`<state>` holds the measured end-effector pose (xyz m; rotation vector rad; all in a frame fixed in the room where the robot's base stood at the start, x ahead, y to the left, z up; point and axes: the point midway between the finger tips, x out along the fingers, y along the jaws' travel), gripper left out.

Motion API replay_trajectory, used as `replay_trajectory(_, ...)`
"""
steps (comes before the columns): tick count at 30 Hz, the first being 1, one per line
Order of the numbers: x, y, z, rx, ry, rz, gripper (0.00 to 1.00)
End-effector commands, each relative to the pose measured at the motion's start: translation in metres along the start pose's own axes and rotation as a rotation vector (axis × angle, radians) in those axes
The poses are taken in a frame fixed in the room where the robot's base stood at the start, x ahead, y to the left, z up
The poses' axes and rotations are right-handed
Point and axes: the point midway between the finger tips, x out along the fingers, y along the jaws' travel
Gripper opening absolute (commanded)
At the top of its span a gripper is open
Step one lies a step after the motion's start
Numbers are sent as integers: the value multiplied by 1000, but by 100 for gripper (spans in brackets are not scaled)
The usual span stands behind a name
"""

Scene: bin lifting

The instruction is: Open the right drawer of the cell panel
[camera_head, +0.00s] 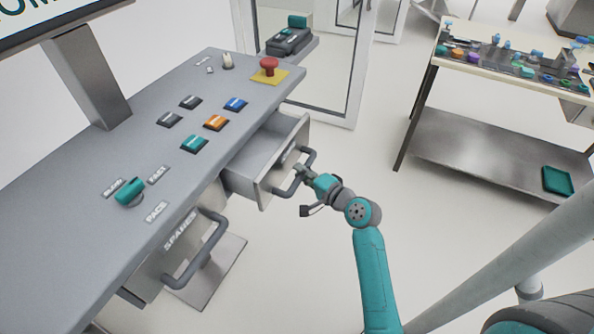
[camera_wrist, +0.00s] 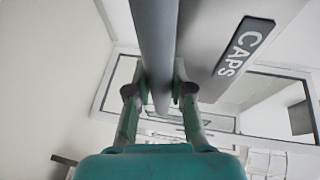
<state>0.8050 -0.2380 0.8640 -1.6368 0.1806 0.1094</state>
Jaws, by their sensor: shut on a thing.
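The right drawer (camera_head: 245,184) of the grey cell panel (camera_head: 90,175) stands pulled out, and its open inside shows in the head view. Its grey bar handle (camera_head: 283,190) runs along the drawer front. My gripper (camera_head: 304,172) is at this handle, on the outer side of the drawer. In the wrist view the handle bar (camera_wrist: 155,40) passes between the two fingers of my gripper (camera_wrist: 159,90), which are shut on it. A dark label reading CAPS (camera_wrist: 245,45) is on the drawer front beside the bar.
The left drawer, marked SPARES, has its own handle (camera_head: 197,254) and looks closed. A red button (camera_head: 269,63) and several coloured switches sit on the panel top. A workbench (camera_head: 500,66) with small parts stands at the right. Clear floor lies between.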

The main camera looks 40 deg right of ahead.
Motion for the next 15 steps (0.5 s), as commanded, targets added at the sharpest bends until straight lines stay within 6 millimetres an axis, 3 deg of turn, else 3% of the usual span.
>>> replay_trajectory(9, -46, 10, -19, 2, 3, 1, 0)
replay_trajectory(15, -60, 14, -24, 2, 0, 1, 0)
